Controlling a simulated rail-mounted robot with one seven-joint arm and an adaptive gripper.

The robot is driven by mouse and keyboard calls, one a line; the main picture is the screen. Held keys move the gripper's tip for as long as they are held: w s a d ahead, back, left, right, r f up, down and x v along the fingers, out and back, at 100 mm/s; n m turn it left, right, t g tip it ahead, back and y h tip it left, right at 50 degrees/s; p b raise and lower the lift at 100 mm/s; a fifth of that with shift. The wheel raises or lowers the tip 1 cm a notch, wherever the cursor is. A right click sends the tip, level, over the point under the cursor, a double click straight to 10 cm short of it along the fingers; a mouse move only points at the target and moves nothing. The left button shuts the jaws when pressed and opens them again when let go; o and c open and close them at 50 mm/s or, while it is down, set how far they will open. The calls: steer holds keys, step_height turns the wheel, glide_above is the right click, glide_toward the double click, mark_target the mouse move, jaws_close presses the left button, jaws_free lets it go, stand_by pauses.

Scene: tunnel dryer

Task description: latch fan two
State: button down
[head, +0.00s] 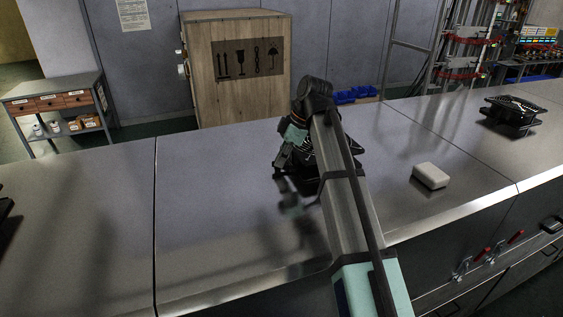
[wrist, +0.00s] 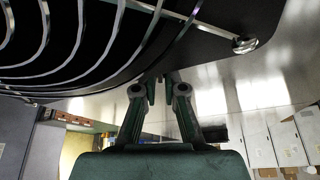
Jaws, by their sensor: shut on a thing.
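A black fan with pale guard rings (head: 312,158) stands on the steel top, partly hidden behind my arm. Its black housing and silver rings (wrist: 75,45) fill the upper left of the wrist view. My gripper (head: 282,160) is at the fan's left side, pointing down. In the wrist view my gripper's two fingers (wrist: 156,82) come close together at the lower edge of the fan's housing and are shut on a part of the fan. The gripped part is hidden between the fingertips. Another black fan (head: 512,112) sits at the far right of the top. I cannot tell the fans' numbers.
A white block (head: 430,176) lies on the steel top right of my arm. Red-handled toggle clamps (head: 467,265) are on the front face at lower right. A wooden crate (head: 240,75) stands behind. The steel top to the left (head: 215,220) is mostly clear.

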steer(key=shift+w+n+g, duration=0.15)
steer(key=shift+n+g, duration=0.3)
steer(key=shift+n, duration=0.65)
steer(key=shift+w+n+g, duration=0.1)
steer(key=shift+n+g, duration=0.35)
steer(key=shift+n, duration=0.65)
steer(key=c, duration=1.3)
jaws_free()
steer(key=shift+a, duration=0.1)
steer(key=shift+o, duration=0.2)
steer(key=shift+h, duration=0.3)
steer(key=shift+s, duration=0.1)
